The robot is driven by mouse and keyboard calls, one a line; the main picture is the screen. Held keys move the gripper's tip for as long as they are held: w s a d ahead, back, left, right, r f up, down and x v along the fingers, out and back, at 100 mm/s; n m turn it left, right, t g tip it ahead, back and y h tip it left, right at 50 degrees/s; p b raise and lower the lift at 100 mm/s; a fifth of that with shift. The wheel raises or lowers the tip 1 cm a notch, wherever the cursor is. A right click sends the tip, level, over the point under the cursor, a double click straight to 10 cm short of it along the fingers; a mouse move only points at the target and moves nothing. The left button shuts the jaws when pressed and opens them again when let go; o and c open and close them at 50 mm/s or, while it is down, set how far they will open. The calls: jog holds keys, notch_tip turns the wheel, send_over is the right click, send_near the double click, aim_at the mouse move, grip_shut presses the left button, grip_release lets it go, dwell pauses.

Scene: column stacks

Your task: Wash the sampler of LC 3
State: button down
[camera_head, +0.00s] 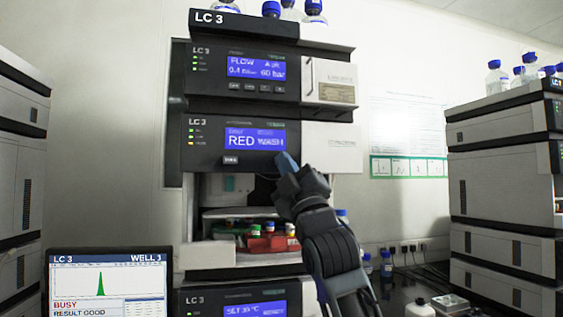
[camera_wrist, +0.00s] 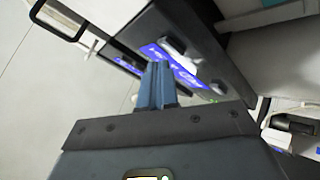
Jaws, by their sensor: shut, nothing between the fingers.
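The LC 3 sampler (camera_head: 205,158) is a dark-fronted module in the middle of the stack in the head view. Its blue display (camera_head: 255,139) reads "RED WASH", with smaller text above that I cannot read. A small labelled button (camera_head: 231,160) sits below the display. Below it is an open bay with a red vial rack (camera_head: 268,243) holding several coloured-cap vials. My gripper (camera_head: 288,163) is shut and empty, its blue fingertips near the display's lower right corner, right of the button. In the wrist view, the shut fingers (camera_wrist: 158,72) overlap a blue display; whether they touch the panel is unclear.
Above is the LC 3 pump module (camera_head: 215,88), showing flow and 60 bar. A monitor (camera_head: 110,285) at lower left reads "LC 3", "BUSY" and "RESULT GOOD". Other stacks stand left (camera_head: 22,150) and right (camera_head: 500,190). Blue-capped bottles (camera_head: 495,78) top the right stack.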

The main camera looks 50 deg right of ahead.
jog(key=shift+s+a, duration=0.15)
jog(key=shift+s, duration=0.05)
jog(key=shift+s+a, duration=0.7)
jog(key=shift+s, duration=0.35)
jog(key=shift+s+a, duration=0.65)
jog(key=shift+s, duration=0.35)
jog(key=s+a+f+m+g+y, duration=0.25)
jog(key=a+f, duration=0.25)
jog(key=f, duration=0.6)
jog(key=s+a+f+m+g+y, duration=0.1)
jog(key=s+a+f, duration=0.25)
jog(key=f, duration=0.75)
jog(key=s+a+f+m+g+y, duration=0.1)
jog(key=s+a+f+m+y, duration=0.1)
jog(key=a+f, duration=0.65)
jog(key=s+a+f+g+y, duration=0.1)
jog(key=s+f+g, duration=0.1)
jog(key=s+f, duration=0.3)
jog(key=s+a+f+m+g+y, duration=0.1)
jog(key=s+f, duration=0.4)
jog(key=s, duration=0.8)
jog(key=s+a+f+m+g+y, duration=0.1)
jog(key=s+a+f+g+y, duration=0.1)
jog(key=s+f, duration=0.3)
jog(key=s, duration=0.4)
jog(key=shift+s+a+f+g+y, duration=0.15)
jog(key=shift+s+a+g+y, duration=0.1)
jog(key=shift+a+g+y, duration=0.1)
